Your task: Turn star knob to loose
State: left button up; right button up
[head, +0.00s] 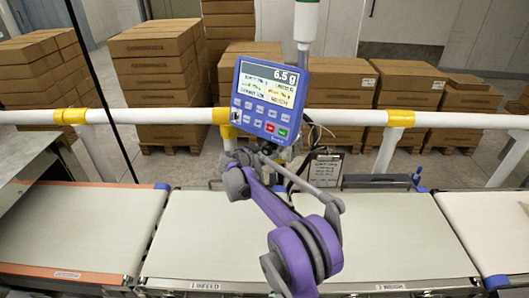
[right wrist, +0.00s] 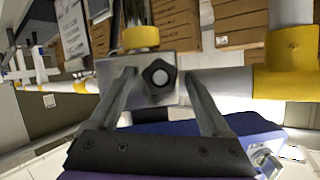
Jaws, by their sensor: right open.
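The star knob (right wrist: 158,77) shows in the right wrist view as a small dark knob with a pale centre, on the face of a grey metal clamp block (right wrist: 110,75). My right gripper (right wrist: 158,86) is open, with one finger on each side of the knob in that view. I see no clear contact, and the depth between fingertips and knob is hard to judge. In the head view my right gripper (head: 238,162) is just below the blue weighing display (head: 270,102), at the post; the knob is hidden there. My left gripper is not in view.
A white rail with yellow collars (head: 398,118) runs behind the belts. The middle belt (head: 190,235) is bare under my arm. A clipboard (head: 325,169) hangs right of the gripper. Stacked cartons (head: 155,75) stand behind the rail.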

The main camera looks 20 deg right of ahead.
grip_shut()
dwell(0.3)
